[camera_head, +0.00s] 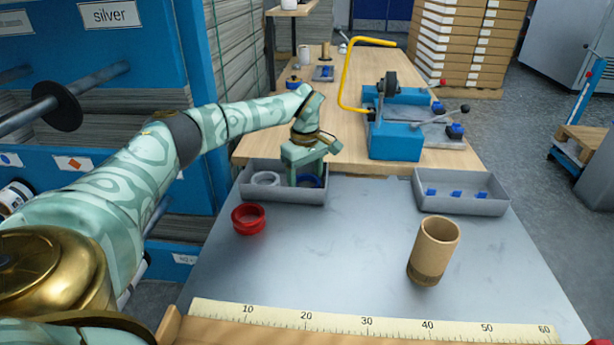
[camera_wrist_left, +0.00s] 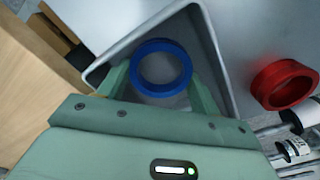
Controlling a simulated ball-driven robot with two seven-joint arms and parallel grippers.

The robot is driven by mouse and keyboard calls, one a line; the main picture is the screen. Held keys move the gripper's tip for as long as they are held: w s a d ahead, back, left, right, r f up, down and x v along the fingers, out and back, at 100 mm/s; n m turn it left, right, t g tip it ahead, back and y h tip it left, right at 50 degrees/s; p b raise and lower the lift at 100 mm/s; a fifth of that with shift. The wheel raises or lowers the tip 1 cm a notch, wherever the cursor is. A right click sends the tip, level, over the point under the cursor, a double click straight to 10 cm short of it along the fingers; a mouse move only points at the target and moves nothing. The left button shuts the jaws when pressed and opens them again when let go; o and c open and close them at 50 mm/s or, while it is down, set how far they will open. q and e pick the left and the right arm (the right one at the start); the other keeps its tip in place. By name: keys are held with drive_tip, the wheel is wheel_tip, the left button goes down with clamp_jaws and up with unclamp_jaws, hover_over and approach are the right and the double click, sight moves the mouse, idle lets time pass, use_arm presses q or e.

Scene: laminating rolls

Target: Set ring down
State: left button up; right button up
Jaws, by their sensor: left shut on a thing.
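My left gripper (camera_head: 307,180) reaches into the left grey tray (camera_head: 284,196) at the back of the metal table top. In the left wrist view its fingers (camera_wrist_left: 160,85) are shut on a blue ring (camera_wrist_left: 161,68), which is inside the tray's walls. I cannot tell whether the ring touches the tray floor. In the head view the blue ring (camera_head: 310,181) is partly hidden by the gripper. A red ring (camera_head: 248,218) sits on the table in front of the tray. My right gripper is not in view.
A grey tray with several blue pieces (camera_head: 462,205) stands at the back right. A cardboard tube (camera_head: 434,250) stands upright at the right. A blue machine with a yellow handle (camera_head: 396,140) is behind. A ruler (camera_head: 370,325) runs along the front; the table's middle is clear.

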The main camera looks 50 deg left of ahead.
use_arm(q)
drive_tip(key=o, duration=0.8)
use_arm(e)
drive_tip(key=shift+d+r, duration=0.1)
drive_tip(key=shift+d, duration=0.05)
use_arm(q)
wheel_tip(320, 180, up, 12)
drive_tip(key=p, duration=0.5)
drive_tip(key=shift+r, duration=0.15)
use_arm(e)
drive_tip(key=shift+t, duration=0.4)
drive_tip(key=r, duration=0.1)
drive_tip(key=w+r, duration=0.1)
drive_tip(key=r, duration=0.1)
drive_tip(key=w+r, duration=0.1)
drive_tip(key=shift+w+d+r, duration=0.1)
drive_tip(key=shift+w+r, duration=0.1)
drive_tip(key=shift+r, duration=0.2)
